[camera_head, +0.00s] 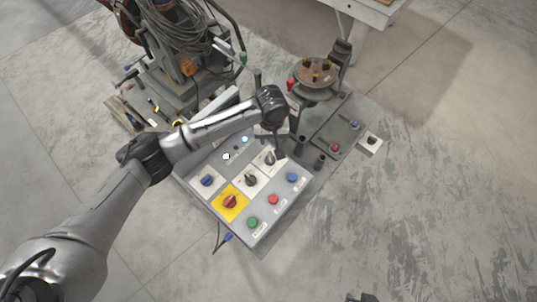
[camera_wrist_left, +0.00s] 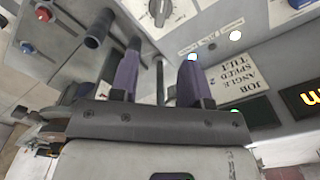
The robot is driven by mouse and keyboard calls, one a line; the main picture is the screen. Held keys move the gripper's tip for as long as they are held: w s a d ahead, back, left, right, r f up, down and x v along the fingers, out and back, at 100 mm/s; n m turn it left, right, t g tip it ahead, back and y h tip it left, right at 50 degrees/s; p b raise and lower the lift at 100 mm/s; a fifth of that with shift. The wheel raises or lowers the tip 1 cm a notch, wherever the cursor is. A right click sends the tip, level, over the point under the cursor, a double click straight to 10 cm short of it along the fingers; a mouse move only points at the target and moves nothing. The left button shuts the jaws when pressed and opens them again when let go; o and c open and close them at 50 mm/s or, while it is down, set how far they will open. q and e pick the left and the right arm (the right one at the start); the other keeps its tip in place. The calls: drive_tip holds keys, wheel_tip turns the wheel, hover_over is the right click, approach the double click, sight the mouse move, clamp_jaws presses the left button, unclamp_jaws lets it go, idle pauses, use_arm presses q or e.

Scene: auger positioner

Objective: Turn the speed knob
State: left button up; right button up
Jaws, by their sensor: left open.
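The grey control panel (camera_head: 232,226) carries several knobs and buttons. A black knob (camera_head: 270,158) on a white plate sits right below my left gripper (camera_head: 270,137). Another black knob (camera_head: 251,180) on a white plate is closer to the front; labels are too small to tell which is the speed knob. In the wrist view a dark knob (camera_wrist_left: 160,10) on a white plate shows at the top edge, beyond the fingertips. My left gripper (camera_wrist_left: 157,75) is open, its two purple-grey fingers apart with no knob between them. A dark tip at the head view's bottom edge may be my right gripper.
A blue knob (camera_head: 207,181), a red knob on yellow (camera_head: 230,202), and blue (camera_head: 292,177), red (camera_head: 273,199) and green (camera_head: 252,222) buttons surround the black knobs. Dark posts (camera_head: 319,162) stand right of the gripper. A turntable (camera_head: 316,74) stands behind.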

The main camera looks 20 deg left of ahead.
sight(270, 157)
use_arm(q)
drive_tip(key=shift+n, duration=0.3)
wheel_tip(270, 157, down, 14)
drive_tip(key=shift+a+r+b, duration=0.15)
drive_tip(key=shift+b, duration=0.35)
clamp_jaws()
